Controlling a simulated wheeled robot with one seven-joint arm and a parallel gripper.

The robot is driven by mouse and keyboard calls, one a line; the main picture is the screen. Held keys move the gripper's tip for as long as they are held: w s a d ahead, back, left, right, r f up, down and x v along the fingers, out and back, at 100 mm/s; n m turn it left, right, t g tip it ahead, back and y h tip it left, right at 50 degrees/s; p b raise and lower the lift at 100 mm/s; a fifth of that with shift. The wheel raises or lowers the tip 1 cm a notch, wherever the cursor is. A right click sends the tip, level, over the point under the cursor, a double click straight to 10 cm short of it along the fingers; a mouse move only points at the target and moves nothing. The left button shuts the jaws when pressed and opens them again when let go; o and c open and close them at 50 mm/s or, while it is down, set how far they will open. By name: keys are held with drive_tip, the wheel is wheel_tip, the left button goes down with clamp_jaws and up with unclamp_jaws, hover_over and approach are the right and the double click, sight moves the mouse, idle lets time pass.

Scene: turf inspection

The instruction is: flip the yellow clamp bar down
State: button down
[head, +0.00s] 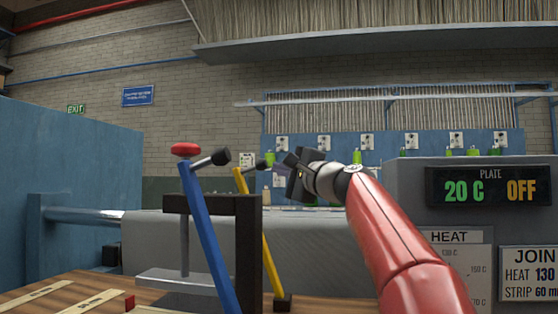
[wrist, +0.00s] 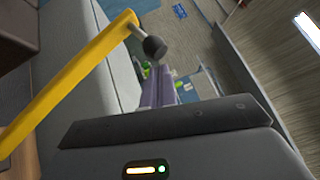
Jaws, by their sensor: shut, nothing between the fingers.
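The yellow clamp bar (head: 262,245) stands up steeply behind the dark clamp frame (head: 247,230), leaning a little left from its foot. A black knob (head: 263,164) sticks out to the right of its top. In the wrist view the bar (wrist: 60,88) runs diagonally up from the lower left, with the black knob (wrist: 155,47) near the middle. My gripper (head: 292,166) is shut and empty, just right of the knob in the head view. Its closed fingers (wrist: 159,85) show below the knob in the wrist view. I cannot tell whether they touch it.
A wooden bench top (head: 75,285) lies below. A grey cabinet with a plate display (head: 490,188) reading 20 C OFF stands at right. A blue panel (head: 75,150) is at left.

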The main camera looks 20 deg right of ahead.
sight(262, 170)
drive_tip(key=shift+w+a, duration=0.1)
drive_tip(key=shift+a, duration=0.2)
drive_tip(key=w+a, duration=0.2)
drive_tip(key=a, duration=0.1)
drive_tip(key=shift+w+a+f, duration=0.1)
drive_tip(key=shift+w+a, duration=0.05)
idle(0.5)
